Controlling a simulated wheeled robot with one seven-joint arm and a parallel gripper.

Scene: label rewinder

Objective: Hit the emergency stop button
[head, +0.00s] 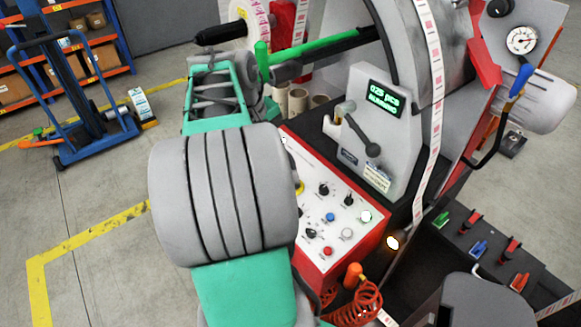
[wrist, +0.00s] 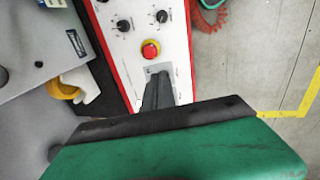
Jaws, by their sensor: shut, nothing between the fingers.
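The emergency stop button (wrist: 150,50) is a red mushroom head on a yellow collar, on a white control panel (wrist: 168,20) with a red border. In the head view the panel (head: 338,213) sits right of my arm; only a yellow sliver of what looks like the button's collar (head: 300,187) shows past my arm. My gripper (wrist: 159,72) is shut and empty in the wrist view. Its dark fingertips appear just below the button in the picture, over the panel; contact cannot be told. My gripper is hidden behind my arm in the head view.
Black knobs (wrist: 123,25) and a blue button (head: 330,217) share the panel. A small red button (head: 327,251) is lower on it. A grey display housing (head: 372,130) stands behind the panel. A coiled orange hose (head: 352,302) hangs at the front. Floor left is open.

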